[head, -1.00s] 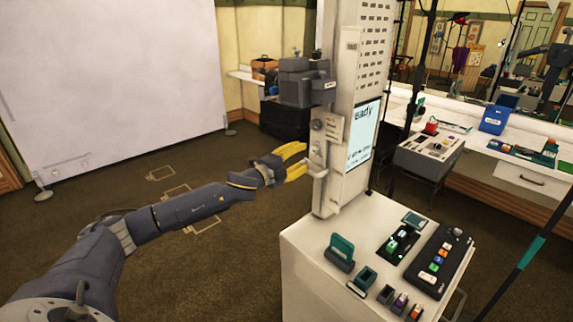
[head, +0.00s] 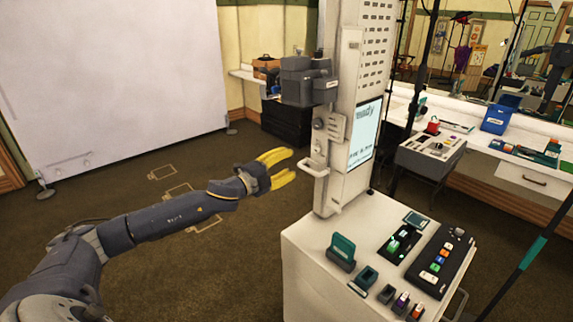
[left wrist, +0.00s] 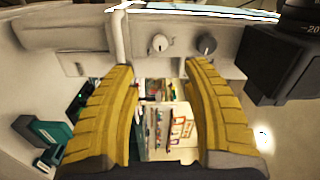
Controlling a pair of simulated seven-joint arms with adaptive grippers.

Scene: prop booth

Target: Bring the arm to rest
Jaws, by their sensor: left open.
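My left gripper (head: 281,168) is open and empty, its two yellow fingers spread in the air just left of the tall white machine (head: 357,60). A small gap shows between the fingertips and the machine's white handle (head: 313,168) in the head view. In the left wrist view, the open yellow fingers of my left gripper (left wrist: 165,75) frame the machine's front, with two knobs (left wrist: 182,45) above and between them. Nothing is between the fingers. My right gripper is not in view.
A white cart top (head: 305,232) with a teal-and-grey holder (head: 341,250) and a dark button panel (head: 440,262) stands at the lower right. A dark camera-like unit (head: 305,80) juts from the machine. Open carpet (head: 190,270) lies to the left.

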